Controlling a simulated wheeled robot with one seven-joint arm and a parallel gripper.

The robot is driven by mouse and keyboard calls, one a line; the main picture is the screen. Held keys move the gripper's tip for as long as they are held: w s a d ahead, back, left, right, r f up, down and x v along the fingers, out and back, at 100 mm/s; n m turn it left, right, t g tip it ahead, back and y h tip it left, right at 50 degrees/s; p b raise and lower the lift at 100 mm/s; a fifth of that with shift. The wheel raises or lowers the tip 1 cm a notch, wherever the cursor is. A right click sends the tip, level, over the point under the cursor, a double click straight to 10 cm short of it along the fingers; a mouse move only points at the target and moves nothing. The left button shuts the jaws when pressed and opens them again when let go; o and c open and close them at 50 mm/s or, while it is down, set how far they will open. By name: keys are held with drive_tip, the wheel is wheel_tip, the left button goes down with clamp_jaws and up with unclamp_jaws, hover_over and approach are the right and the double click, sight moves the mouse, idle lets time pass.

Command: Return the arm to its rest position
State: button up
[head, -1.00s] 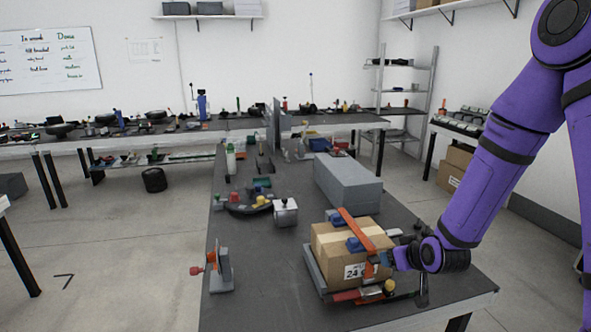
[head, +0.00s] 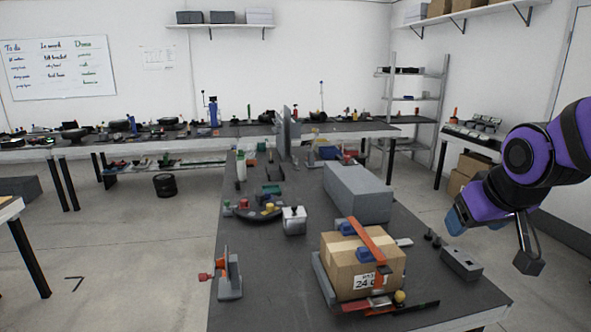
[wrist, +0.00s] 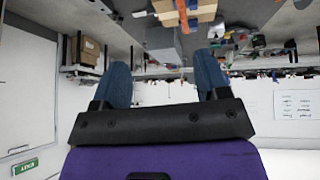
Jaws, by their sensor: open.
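My purple arm (head: 535,160) is bent at the right of the head view. My gripper (head: 455,222) has blue fingertips and sits to the right of the table, above its right edge, apart from the objects there. In the wrist view my gripper (wrist: 158,85) shows two blue fingers spread apart with nothing between them. That view looks upside down, with the room behind.
A dark table (head: 285,290) carries a cardboard box (head: 345,265) with an orange clamp (head: 368,243), a grey block (head: 358,192), a small grey box (head: 461,264) near the right edge, and a vise-like tool (head: 229,275). Floor space (head: 110,240) is clear at left.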

drive_tip(key=s+r, duration=0.3)
drive_tip(key=s, duration=0.4)
drive_tip(key=s+r+m+g, duration=0.1)
drive_tip(key=s+r, duration=0.1)
drive_tip(key=s, duration=0.5)
drive_tip(key=shift+r, duration=0.4)
